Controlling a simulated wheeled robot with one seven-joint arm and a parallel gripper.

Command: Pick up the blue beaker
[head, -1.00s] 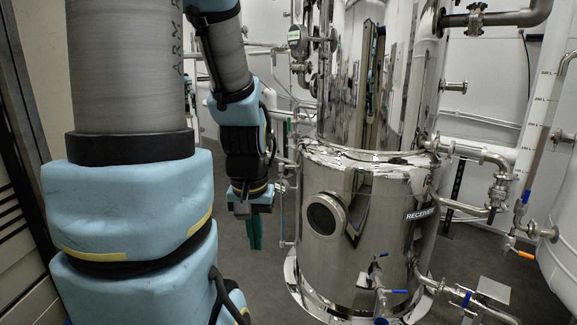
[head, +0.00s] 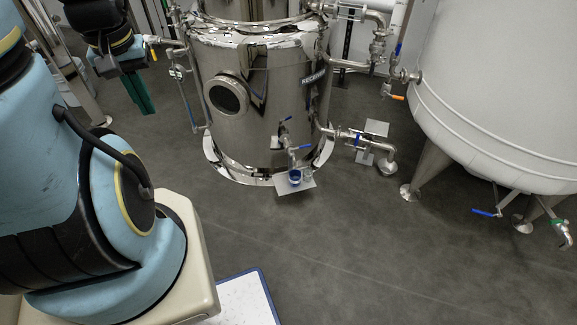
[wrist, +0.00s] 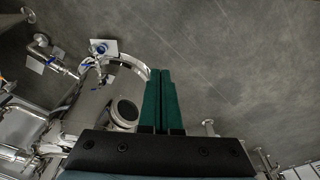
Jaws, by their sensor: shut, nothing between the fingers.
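The small blue beaker (head: 295,176) stands on a small light plate (head: 309,186) low at the front of the steel receiver tank, below a valve with a blue handle. The beaker also shows small in the wrist view (wrist: 101,49). My gripper (head: 146,108) hangs at the upper left in the head view, left of the tank and well apart from the beaker. In the wrist view its green fingers (wrist: 160,72) are together and empty.
The steel receiver tank (head: 262,110) with pipes and valves stands between my gripper and the beaker. A large pale tank (head: 480,90) on legs, with blue-handled valves, stands at the right. The grey floor (head: 350,250) in front is clear.

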